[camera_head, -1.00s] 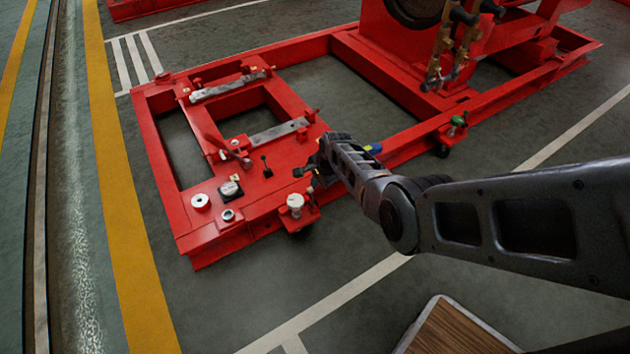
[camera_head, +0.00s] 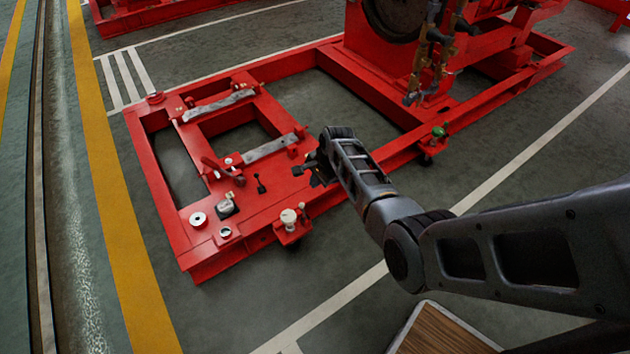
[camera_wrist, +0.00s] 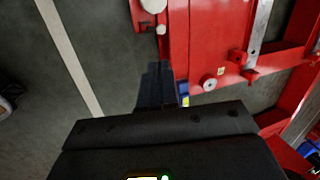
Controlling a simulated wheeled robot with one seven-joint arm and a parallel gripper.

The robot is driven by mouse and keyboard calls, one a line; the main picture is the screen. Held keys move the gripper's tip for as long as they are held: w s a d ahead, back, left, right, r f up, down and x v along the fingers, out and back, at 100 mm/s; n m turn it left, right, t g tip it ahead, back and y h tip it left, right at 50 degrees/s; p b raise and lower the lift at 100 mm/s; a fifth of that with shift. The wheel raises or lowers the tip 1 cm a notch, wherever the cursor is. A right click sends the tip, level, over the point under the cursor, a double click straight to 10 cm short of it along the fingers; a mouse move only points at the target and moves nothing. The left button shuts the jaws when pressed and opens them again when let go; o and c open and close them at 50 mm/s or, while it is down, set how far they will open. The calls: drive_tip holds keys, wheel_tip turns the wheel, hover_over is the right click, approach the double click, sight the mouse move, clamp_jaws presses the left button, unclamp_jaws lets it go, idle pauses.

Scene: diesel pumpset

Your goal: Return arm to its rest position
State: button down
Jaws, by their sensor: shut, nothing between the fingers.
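My gripper (camera_head: 315,170) is at the end of my grey arm, above the right edge of the red pumpset frame (camera_head: 140,168) in the head view. In the wrist view my gripper (camera_wrist: 157,88) shows as dark fingers close together, shut, with nothing between them. The fingers overlap the edge of the red frame (camera_wrist: 195,50) and grey floor in that view. I cannot tell the exact height of the gripper above the frame.
The frame carries a black lever (camera_head: 260,184), a white knob (camera_head: 289,217) on a side bracket, and a white ring (camera_head: 198,219). A green-topped valve (camera_head: 438,133) is on the right rail. A wood-topped surface (camera_head: 445,333) is at the bottom. Floor left of the frame is clear.

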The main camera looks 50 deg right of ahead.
idle(0.4)
drive_tip(key=s+a+f+n+t+h, duration=0.3)
drive_tip(key=s+a+n, duration=0.4)
drive_tip(key=s, duration=0.7)
drive_tip(key=s+a+r+n+t, duration=0.2)
drive_tip(key=s+a+r+n, duration=0.15)
drive_tip(key=s+a, duration=0.2)
drive_tip(key=s+a+r+n+t, duration=0.1)
drive_tip(key=s+a+r+n, duration=0.1)
drive_tip(key=s+a+r, duration=0.4)
drive_tip(key=s+a+r+n+t+y, duration=0.15)
drive_tip(key=s+r, duration=0.25)
drive_tip(key=r, duration=0.4)
drive_tip(key=s+a+r+n+t, duration=0.25)
drive_tip(key=s+r, duration=0.25)
drive_tip(key=r, duration=0.3)
drive_tip(key=s+a+r+n+t+y, duration=0.1)
drive_tip(key=s+a+r+n, duration=0.25)
drive_tip(key=r, duration=0.55)
wheel_tip(320, 180, up, 16)
drive_tip(key=p, duration=1.5)
drive_tip(key=shift+s+d+r, duration=0.15)
drive_tip(key=shift+s+d, duration=0.05)
drive_tip(key=shift+s, duration=0.1)
